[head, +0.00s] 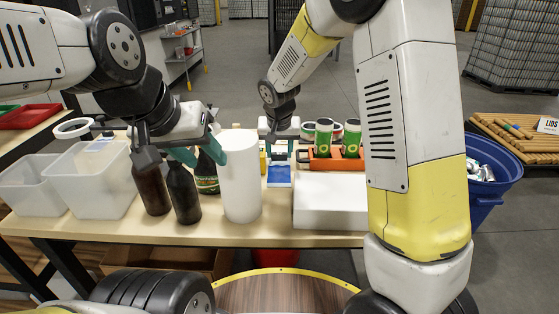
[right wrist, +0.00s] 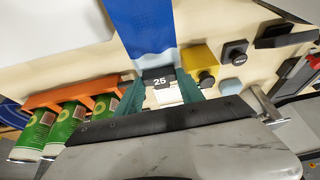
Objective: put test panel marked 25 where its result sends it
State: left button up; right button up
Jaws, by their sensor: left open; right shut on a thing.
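The test panel marked 25 (right wrist: 160,78) shows in the right wrist view with a black number label and a long blue face. In the head view its blue part (head: 279,177) is over the middle of the table. My right gripper (right wrist: 163,92) is shut on its labelled end, with teal fingers on both sides; the gripper (head: 279,152) is also in the head view. I cannot tell whether the panel touches the table. My left gripper (head: 198,152) is open above the dark bottles, beside the white cylinder.
Two translucent bins (head: 95,185) stand at the table's left. Dark bottles (head: 183,192) and a tall white cylinder (head: 240,180) are at the front. An orange tray (head: 335,163) holds green cans, behind a white block (head: 330,208). A blue barrel (head: 490,185) stands at the right.

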aim_at(279, 170)
jog(key=shift+f, duration=3.55)
jog(key=shift+f, duration=0.1)
jog(key=o, duration=1.4)
